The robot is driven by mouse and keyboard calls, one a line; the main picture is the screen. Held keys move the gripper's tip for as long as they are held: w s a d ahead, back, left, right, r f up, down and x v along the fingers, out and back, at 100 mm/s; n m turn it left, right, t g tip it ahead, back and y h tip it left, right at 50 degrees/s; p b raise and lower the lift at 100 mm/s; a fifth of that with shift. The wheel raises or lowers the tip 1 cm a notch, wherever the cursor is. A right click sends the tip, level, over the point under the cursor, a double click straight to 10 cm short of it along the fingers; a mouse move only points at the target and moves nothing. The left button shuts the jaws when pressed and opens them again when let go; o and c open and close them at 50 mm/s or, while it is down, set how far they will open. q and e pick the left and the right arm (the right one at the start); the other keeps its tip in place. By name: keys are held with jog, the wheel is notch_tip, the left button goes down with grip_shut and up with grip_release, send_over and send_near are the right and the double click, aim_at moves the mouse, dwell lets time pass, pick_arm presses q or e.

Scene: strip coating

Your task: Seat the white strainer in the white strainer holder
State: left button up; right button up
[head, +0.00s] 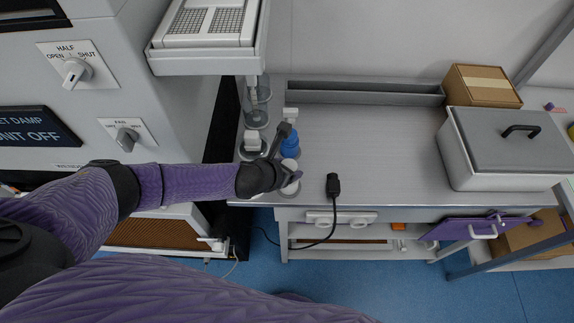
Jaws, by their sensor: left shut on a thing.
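My left gripper (287,158) reaches in from the left over the left end of the steel bench. It is shut on a small white thing (291,187), which looks like the white strainer. The gripper's dark fingers hide part of it. A blue container (290,146) stands just behind it; I cannot tell if they touch. White-topped pieces (252,140) and (290,114) stand close by, too small to tell which is the white strainer holder. My right gripper is not in view.
Clear glass vessels (256,117) stand behind the gripper, below an overhanging grey unit (205,42). A black plug (333,185) with a cable lies at the bench's front edge. A lidded steel box (507,150) and cardboard box (482,86) are right. The bench middle (385,145) is clear.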

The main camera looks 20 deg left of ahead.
pick_arm(q)
jog(key=shift+f+b, duration=0.5)
jog(key=shift+f, duration=0.35)
jog(key=shift+f, duration=0.2)
jog(key=o, duration=1.3)
jog(key=shift+p+v, duration=2.2)
jog(key=shift+v, duration=2.8)
